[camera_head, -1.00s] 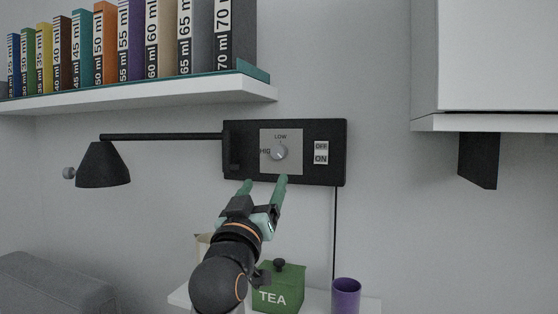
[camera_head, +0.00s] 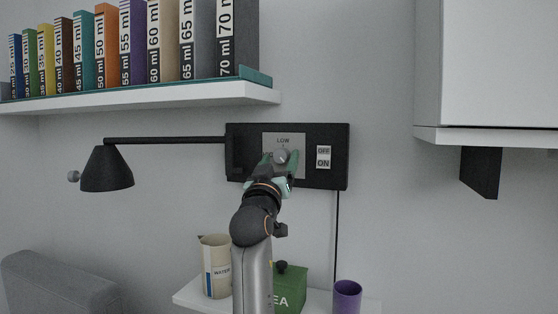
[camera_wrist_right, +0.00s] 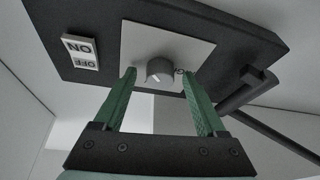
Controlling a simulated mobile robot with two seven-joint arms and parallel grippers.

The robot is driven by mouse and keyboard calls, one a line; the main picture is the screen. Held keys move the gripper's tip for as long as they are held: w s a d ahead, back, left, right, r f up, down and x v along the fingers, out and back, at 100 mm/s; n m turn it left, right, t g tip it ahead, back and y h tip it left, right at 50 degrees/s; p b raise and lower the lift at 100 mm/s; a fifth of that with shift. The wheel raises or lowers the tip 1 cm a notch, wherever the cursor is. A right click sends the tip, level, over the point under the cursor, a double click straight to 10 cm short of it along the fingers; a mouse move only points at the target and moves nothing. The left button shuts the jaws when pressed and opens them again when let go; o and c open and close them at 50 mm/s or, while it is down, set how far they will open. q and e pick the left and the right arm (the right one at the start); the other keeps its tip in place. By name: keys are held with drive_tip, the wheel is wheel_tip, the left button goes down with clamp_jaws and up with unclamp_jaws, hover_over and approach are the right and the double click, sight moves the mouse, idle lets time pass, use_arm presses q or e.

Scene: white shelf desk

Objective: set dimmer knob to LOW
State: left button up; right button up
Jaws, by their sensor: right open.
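The dimmer knob (camera_head: 281,156) is a small grey round knob on a light square plate (camera_head: 299,141) of the black wall panel (camera_head: 338,150). The word LOW is printed above it. In the right wrist view the knob (camera_wrist_right: 160,70) shows a white pointer line on its face. My right gripper (camera_head: 281,158) is at the panel, with its green fingers open on either side of the knob. In the wrist view the fingertips (camera_wrist_right: 158,73) stand apart from the knob, with a gap on both sides. The HIGH label is mostly hidden. My left gripper is not in view.
An OFF/ON switch (camera_head: 323,157) sits right of the knob. A black lamp (camera_head: 107,168) on an arm reaches left from the panel. Below are a WATER jug (camera_head: 215,268), a green tea box (camera_head: 291,286) and a purple cup (camera_head: 347,296). A book shelf (camera_head: 150,98) is above.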

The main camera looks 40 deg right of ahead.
clamp_jaws()
idle(0.5)
